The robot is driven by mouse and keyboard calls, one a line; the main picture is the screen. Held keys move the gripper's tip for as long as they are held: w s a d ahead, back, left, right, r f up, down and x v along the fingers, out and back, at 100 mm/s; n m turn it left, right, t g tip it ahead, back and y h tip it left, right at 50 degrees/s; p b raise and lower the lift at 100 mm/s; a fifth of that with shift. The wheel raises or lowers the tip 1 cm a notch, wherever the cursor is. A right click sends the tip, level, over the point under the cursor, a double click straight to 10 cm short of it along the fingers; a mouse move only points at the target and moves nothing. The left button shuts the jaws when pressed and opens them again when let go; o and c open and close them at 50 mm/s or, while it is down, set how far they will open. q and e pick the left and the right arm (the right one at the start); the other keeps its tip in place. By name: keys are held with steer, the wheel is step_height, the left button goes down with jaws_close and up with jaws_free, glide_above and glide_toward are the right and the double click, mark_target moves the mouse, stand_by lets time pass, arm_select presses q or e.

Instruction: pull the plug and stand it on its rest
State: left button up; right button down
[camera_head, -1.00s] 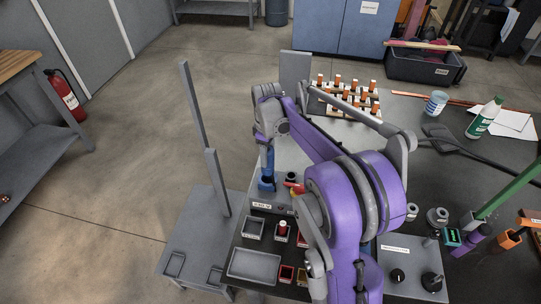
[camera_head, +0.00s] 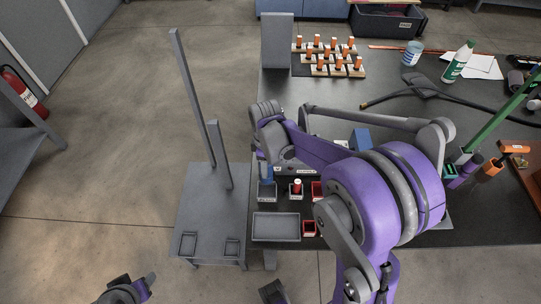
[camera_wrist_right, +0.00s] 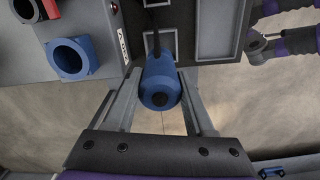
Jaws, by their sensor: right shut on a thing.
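The blue plug (camera_wrist_right: 160,82) is between the two fingers of my right gripper (camera_wrist_right: 160,108) in the right wrist view. Its round end faces the camera and a dark cable or stem runs up from it. My right gripper is shut on it. In the head view the blue plug (camera_head: 266,188) shows below my right wrist, in front of the grey box and over the small trays. A blue ring-shaped holder (camera_wrist_right: 72,58) stands empty on the box, left of the plug; I cannot tell if it is socket or rest. My left gripper (camera_head: 146,284) is at the bottom left, fingers unclear.
A grey stand (camera_head: 212,210) with tall posts is at left. My right arm hides much of the table.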

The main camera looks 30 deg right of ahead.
steer(key=shift+s+a+f, duration=0.1)
steer(key=shift+s, duration=0.05)
stand_by(0.3)
steer(key=shift+f+b, duration=2.25)
steer(key=shift+f, duration=0.7)
steer(key=shift+f, duration=0.1)
steer(key=shift+f+b, duration=1.6)
steer(key=shift+f, duration=0.3)
steer(key=shift+c, duration=0.9)
jaws_free()
steer(key=shift+r, duration=0.1)
